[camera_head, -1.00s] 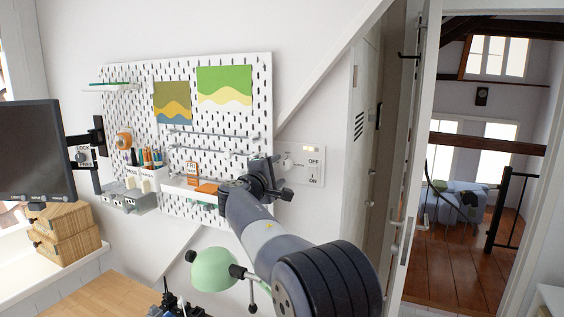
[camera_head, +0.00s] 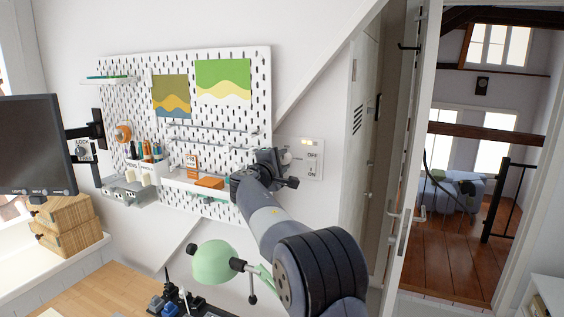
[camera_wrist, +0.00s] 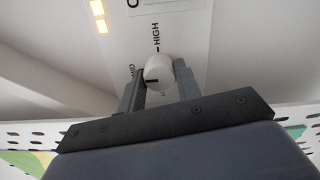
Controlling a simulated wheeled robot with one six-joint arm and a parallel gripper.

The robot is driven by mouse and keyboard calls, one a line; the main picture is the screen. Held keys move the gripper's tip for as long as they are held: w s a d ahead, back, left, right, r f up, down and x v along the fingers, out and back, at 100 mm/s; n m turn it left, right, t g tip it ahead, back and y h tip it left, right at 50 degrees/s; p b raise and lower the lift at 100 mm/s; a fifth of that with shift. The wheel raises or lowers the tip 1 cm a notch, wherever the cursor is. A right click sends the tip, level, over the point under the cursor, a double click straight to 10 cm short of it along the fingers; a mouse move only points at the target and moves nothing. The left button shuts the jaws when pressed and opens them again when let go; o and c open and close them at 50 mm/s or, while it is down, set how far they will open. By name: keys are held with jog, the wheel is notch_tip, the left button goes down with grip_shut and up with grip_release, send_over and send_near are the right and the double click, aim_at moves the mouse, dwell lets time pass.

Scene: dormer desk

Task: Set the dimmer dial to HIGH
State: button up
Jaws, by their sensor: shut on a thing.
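The dimmer dial (camera_wrist: 158,69) is a white round knob with a black pointer mark, on a white wall panel (camera_head: 313,147). In the wrist view HIGH is printed above the knob, MID to its left, and a partly hidden label below. The pointer mark lies on the knob's left side, toward MID rather than HIGH. My gripper (camera_wrist: 159,72) has one finger on each side of the knob and is shut on it. In the head view my gripper (camera_head: 277,160) is at the panel's left part and mostly hides the dial.
An OFF/ON switch (camera_head: 312,166) is on the same panel, right of the dial. A pegboard (camera_head: 240,120) with shelves is close on the left. An open doorway is at right.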

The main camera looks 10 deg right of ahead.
jog(key=c, duration=0.4)
jog(key=shift+o, duration=0.2)
jog(key=shift+f+m+b, duration=0.3)
jog(key=shift+m+b, duration=0.3)
jog(key=shift+b, duration=0.65)
jog(key=shift+m+b, duration=0.7)
jog(key=shift+b, duration=0.35)
jog(key=shift+r+m+b, duration=0.2)
jog(key=shift+m+b, duration=0.55)
jog(key=shift+m, duration=0.15)
jog(key=o, duration=1)
jog(key=shift+r, duration=0.1)
jog(key=shift+s+a, duration=0.1)
